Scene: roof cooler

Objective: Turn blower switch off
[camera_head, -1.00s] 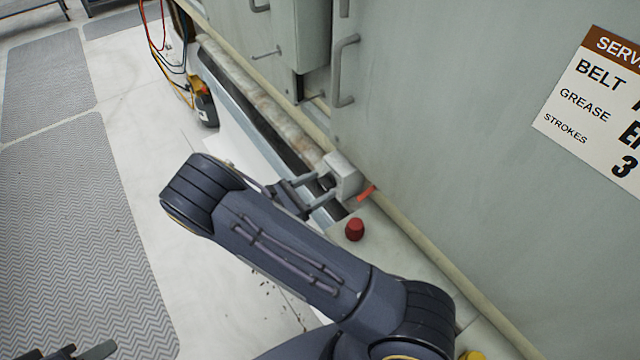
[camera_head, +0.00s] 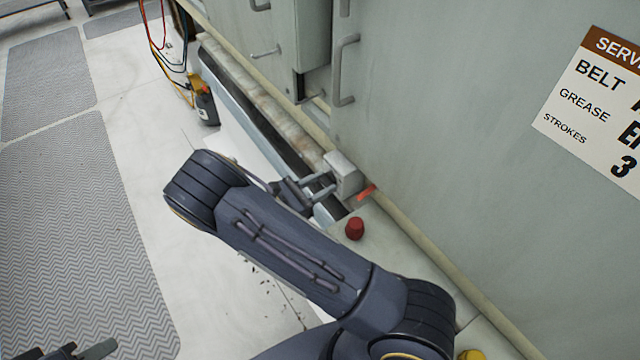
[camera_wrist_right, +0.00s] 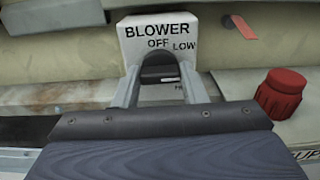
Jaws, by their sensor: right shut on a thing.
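The blower switch box (camera_head: 343,174) is a small pale box low against the grey cabinet wall. In the right wrist view its face (camera_wrist_right: 136,48) reads BLOWER, OFF and LOW. A dark rounded knob (camera_wrist_right: 160,64) sticks out below the lettering. My right gripper (camera_head: 326,184) reaches the front of the box, and in the wrist view its fingers (camera_wrist_right: 160,86) stand on either side of the knob, shut on it. The knob's pointer and the lower lettering are mostly hidden. My left gripper (camera_head: 88,351) shows only partly at the bottom left corner, away from the switch.
A red cap (camera_head: 355,228) stands right of the switch box, also in the wrist view (camera_wrist_right: 281,92). An orange-red tag (camera_head: 366,191) sits beside the box. Cabinet handles (camera_head: 345,70) stick out above. A dark bottle (camera_head: 206,106) stands on the floor further back.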

